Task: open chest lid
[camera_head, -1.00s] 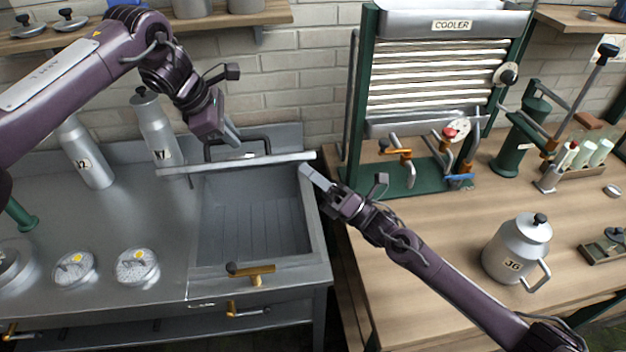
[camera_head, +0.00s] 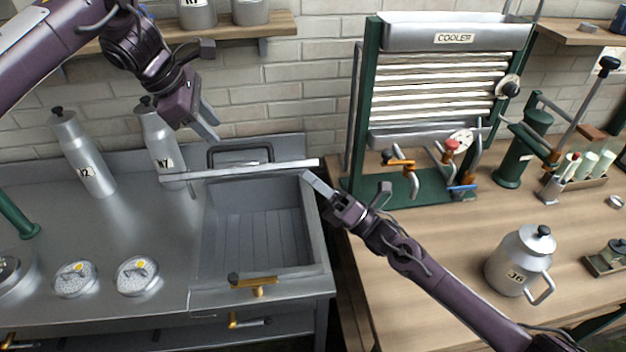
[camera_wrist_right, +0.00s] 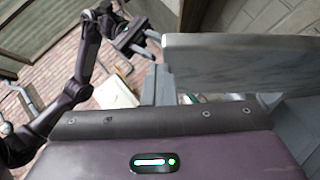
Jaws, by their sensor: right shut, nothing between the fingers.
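The grey metal chest (camera_head: 316,240) is set into the left counter. Its lid (camera_head: 240,170) is raised and seen almost edge-on as a pale bar, and the bare interior shows in front of it. A dark handle (camera_head: 240,146) shows behind the lid. My right gripper (camera_head: 308,178) is shut and empty, close to the lid's right end; I cannot tell if it touches. In the right wrist view the lid's broad grey face (camera_wrist_right: 235,65) fills the right side. My left gripper (camera_head: 213,130) is open and empty, above and behind the lid, apart from it.
Two milk cans (camera_head: 82,155) (camera_head: 165,145) stand behind on the counter, left of the chest. An orange-handled latch (camera_head: 255,281) is on the chest's front. The green-framed cooler (camera_head: 440,85) and a lidded can (camera_head: 520,260) stand on the wooden table at right.

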